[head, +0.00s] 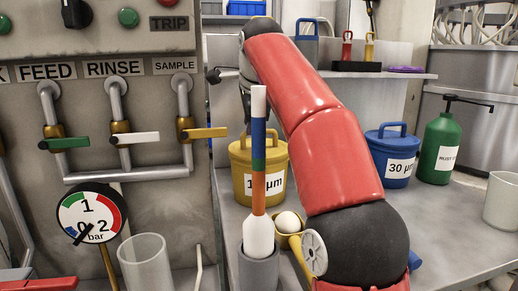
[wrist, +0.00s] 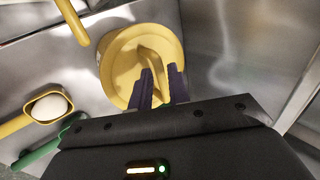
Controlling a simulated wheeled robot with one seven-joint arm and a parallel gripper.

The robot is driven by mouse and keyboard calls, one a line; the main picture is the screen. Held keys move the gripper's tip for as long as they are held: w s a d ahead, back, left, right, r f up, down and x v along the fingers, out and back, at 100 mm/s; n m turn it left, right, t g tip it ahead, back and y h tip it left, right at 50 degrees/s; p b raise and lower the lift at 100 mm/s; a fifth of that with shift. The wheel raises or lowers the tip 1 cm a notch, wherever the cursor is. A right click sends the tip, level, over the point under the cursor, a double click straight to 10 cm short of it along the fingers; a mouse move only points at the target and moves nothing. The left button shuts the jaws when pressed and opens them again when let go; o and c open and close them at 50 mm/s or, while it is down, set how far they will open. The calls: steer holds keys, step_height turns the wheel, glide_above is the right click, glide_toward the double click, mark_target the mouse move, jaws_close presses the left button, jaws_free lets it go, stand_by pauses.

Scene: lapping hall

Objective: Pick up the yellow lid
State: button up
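The yellow lid (head: 258,148) sits on a yellow bucket (head: 250,188) with a partly hidden µm label, on the bench behind my arm. In the wrist view the round lid (wrist: 117,68) shows from above, with a raised yellow handle across its middle. My gripper (wrist: 162,86) has two dark purple fingers, apart, at the near end of that handle. The handle seems to run toward the gap between them; I cannot tell whether they touch it. In the head view my red arm hides most of the gripper and part of the lid.
A striped paddle (head: 259,150) stands upright in a grey cup (head: 258,270), in front of the bucket. A yellow ladle (head: 291,241) holds a white ball (head: 288,222). A blue bucket (head: 390,160) and green bottle (head: 439,148) stand right. The sample valve's yellow lever (head: 205,132) is left.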

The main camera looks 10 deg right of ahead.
steer(key=x, duration=0.4)
steer(key=shift+f, duration=0.1)
jaws_close()
